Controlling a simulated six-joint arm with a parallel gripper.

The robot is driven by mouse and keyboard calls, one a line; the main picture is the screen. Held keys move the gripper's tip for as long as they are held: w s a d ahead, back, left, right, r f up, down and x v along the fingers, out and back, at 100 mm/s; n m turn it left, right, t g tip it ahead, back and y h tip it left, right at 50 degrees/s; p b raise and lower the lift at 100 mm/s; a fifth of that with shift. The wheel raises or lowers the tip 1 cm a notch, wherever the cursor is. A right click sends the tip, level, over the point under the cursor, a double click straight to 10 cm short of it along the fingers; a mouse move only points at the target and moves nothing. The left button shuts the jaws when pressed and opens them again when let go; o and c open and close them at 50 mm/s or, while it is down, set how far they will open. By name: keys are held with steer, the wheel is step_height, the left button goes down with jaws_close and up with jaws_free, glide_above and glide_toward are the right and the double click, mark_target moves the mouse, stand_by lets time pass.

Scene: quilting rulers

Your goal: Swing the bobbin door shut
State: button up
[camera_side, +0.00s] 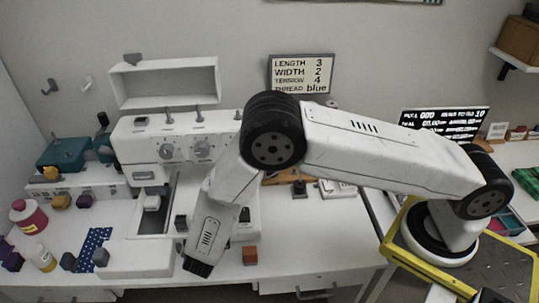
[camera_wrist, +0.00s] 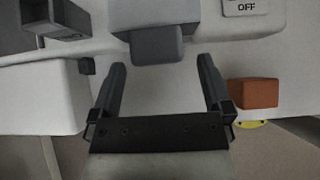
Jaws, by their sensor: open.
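A white sewing machine (camera_side: 140,142) with dials stands at the left of the side view. In the wrist view a grey block (camera_wrist: 157,45) sits against a white part ahead of my fingers; it may be the bobbin door or its tab, but I cannot tell. My gripper (camera_side: 197,266) points down at the front of the machine in the side view. In the wrist view my gripper (camera_wrist: 162,64) is open, with nothing between its fingers and the grey block just beyond the gap. My arm hides part of the machine.
An orange-brown block (camera_side: 250,255) lies right of my gripper; it also shows in the wrist view (camera_wrist: 253,93). A white slab (camera_wrist: 35,100) lies on the left. A panel marked OFF (camera_wrist: 246,7) is at upper right. Bottles (camera_side: 25,217) and a blue dotted cloth (camera_side: 93,243) are farther left.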

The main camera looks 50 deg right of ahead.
steer(key=v, duration=0.6)
stand_by(0.4)
steer(key=s+d+r+m+g+y, duration=0.2)
steer(key=s+d+r+m, duration=0.4)
steer(key=d+r+m, duration=0.3)
steer(key=s+d+r+m+g+y, duration=0.1)
steer(key=s+d+r+m+y, duration=0.3)
steer(key=d+r+m, duration=0.5)
steer(key=shift+s+d+m+g, duration=0.4)
steer(key=shift+s+d+m, duration=0.5)
steer(key=shift+d+m, duration=2.5)
steer(key=shift+a+f+m, duration=0.1)
steer(key=shift+a+m, duration=1)
